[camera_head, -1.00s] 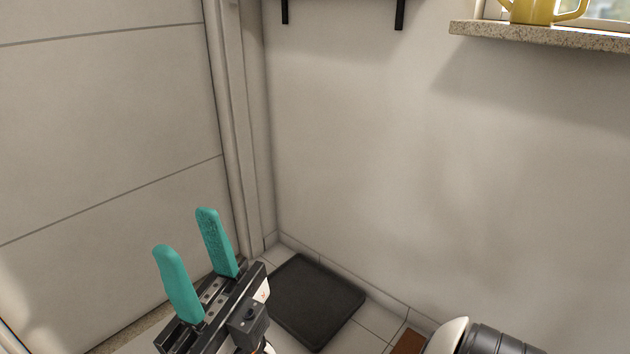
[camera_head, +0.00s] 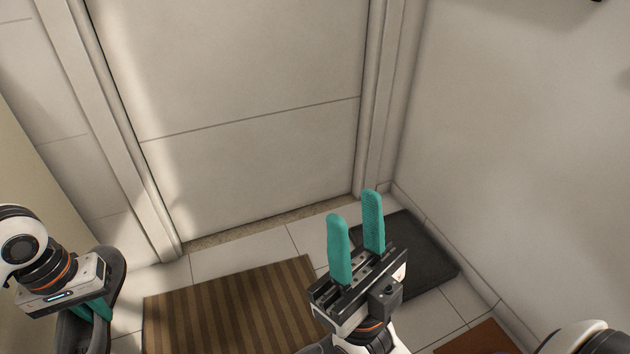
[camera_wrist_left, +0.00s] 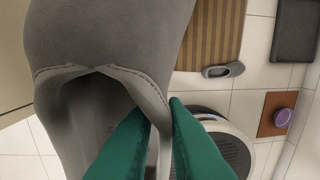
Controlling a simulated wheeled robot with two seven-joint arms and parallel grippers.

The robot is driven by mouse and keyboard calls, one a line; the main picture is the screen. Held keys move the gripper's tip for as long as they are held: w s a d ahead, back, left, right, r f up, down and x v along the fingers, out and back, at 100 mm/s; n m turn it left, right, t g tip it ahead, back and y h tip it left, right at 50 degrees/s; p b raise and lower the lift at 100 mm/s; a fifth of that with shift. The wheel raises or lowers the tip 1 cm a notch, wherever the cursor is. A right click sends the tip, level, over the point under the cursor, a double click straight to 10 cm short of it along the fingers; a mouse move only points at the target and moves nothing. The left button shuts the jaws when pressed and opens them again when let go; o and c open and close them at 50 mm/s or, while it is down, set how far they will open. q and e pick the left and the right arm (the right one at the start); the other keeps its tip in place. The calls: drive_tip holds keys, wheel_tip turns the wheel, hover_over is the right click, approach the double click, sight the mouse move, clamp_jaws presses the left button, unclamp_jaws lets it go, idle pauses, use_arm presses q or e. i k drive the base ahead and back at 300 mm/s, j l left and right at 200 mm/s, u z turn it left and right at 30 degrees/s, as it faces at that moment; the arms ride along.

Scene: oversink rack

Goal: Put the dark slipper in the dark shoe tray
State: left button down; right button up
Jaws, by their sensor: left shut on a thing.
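My left gripper (camera_head: 96,309) is shut on the dark slipper (camera_head: 115,266) at the lower left of the head view. In the left wrist view the slipper (camera_wrist_left: 110,40) looks grey and fills much of the left side, with its edge between the teal fingers (camera_wrist_left: 163,118). The slipper is held up, well left of the tray. The dark shoe tray (camera_head: 432,268) is a flat black tray on the floor in the corner; it also shows in the left wrist view (camera_wrist_left: 295,32). My right gripper (camera_head: 356,238) is open and empty, partly covering the tray's left side.
A brown striped doormat (camera_head: 225,310) lies before the door, left of the tray. Another grey slipper (camera_wrist_left: 222,71) lies at the mat's edge. A reddish-brown mat (camera_head: 480,338) with a purple item (camera_wrist_left: 282,117) is nearer. Walls bound the tray's corner.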

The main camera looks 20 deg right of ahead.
sight(412, 266)
drive_tip(key=k+z, duration=0.25)
drive_tip(key=k+l+z, duration=0.15)
drive_tip(key=k+z, duration=0.15)
drive_tip(key=i+z, duration=0.15)
drive_tip(key=z, duration=0.3)
drive_tip(key=i+z, duration=0.15)
drive_tip(key=z, duration=0.3)
drive_tip(key=i+z, duration=0.15)
drive_tip(key=z, duration=0.25)
drive_tip(key=i+j+z, duration=0.1)
drive_tip(key=z, duration=0.35)
drive_tip(key=i+j, duration=0.15)
drive_tip(key=i, duration=0.25)
drive_tip(key=i+j, duration=0.2)
drive_tip(key=i, duration=0.2)
